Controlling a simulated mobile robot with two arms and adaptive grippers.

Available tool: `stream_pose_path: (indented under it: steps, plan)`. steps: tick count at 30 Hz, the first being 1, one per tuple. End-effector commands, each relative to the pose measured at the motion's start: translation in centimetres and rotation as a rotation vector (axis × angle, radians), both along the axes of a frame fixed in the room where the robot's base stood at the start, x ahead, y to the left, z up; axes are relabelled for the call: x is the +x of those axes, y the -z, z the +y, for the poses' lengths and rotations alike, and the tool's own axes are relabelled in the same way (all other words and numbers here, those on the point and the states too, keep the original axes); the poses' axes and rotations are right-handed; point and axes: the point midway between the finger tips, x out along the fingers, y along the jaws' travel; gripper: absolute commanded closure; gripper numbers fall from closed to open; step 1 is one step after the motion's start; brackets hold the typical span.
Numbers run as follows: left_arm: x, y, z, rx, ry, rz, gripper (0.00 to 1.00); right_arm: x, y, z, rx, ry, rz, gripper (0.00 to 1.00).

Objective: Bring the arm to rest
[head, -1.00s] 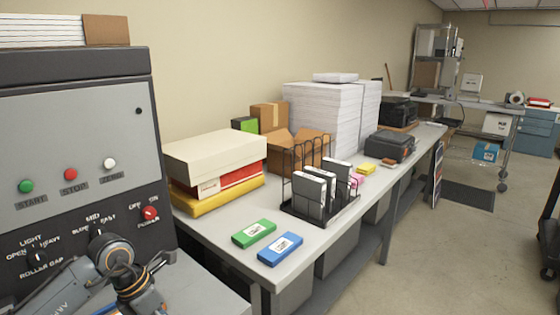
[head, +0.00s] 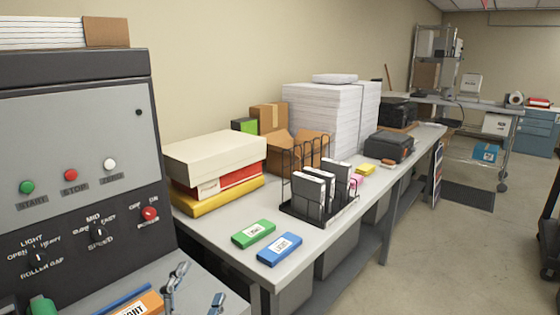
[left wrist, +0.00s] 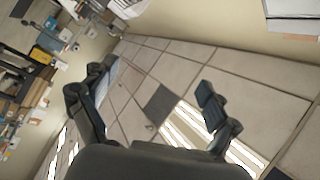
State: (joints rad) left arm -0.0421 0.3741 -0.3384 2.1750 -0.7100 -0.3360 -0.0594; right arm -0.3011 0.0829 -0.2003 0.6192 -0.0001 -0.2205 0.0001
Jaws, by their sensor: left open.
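My left gripper (head: 197,287) is low in the head view, beside the control panel and over the grey surface below it. In the left wrist view my left gripper (left wrist: 150,100) has its two dark fingers wide apart, with nothing between them. That view is strongly tilted and shows ceiling tiles and lights behind the fingers. Most of the left arm is below the head view's edge. My right gripper shows in neither view.
The control panel (head: 75,150) stands at left with buttons and knobs. An orange labelled box (head: 148,303) lies close to the gripper. The bench (head: 220,222) holds a green box (head: 254,234), a blue box (head: 280,249) and a wire rack (head: 318,212).

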Motion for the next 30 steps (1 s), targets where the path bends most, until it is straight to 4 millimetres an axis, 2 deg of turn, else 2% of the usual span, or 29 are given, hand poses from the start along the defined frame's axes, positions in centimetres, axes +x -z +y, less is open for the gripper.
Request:
stream_pose_path:
  steps: [1,3,5,6,9,12,18,23,30]
  plan:
    - [-0.7,2.6,1.8,-0.1,-0.074,0.125,0.12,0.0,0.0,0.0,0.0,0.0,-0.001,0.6]
    - [-2.1,6.6,4.1,-0.224,-0.176,0.303,0.12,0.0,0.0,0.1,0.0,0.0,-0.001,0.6]
    - [-4.0,10.2,5.6,-0.32,-0.258,0.463,0.12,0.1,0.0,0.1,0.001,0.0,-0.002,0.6]
    - [-5.6,12.5,6.3,-0.378,-0.309,0.569,0.12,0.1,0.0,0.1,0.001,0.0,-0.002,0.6]
    - [-10.1,17.5,7.2,-0.493,-0.413,0.815,0.12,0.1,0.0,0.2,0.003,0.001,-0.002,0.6]
    - [-14.3,20.8,7.2,-0.566,-0.484,1.006,0.12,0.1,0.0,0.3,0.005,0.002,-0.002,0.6]
    - [-21.8,24.5,6.3,-0.65,-0.576,1.304,0.12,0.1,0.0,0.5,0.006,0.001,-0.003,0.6]
    - [-27.2,25.9,5.3,-0.692,-0.625,1.506,0.12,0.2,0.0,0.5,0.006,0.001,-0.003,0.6]
    - [-25.7,32.3,5.1,-0.678,-0.636,1.53,0.12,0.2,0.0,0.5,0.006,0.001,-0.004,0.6]
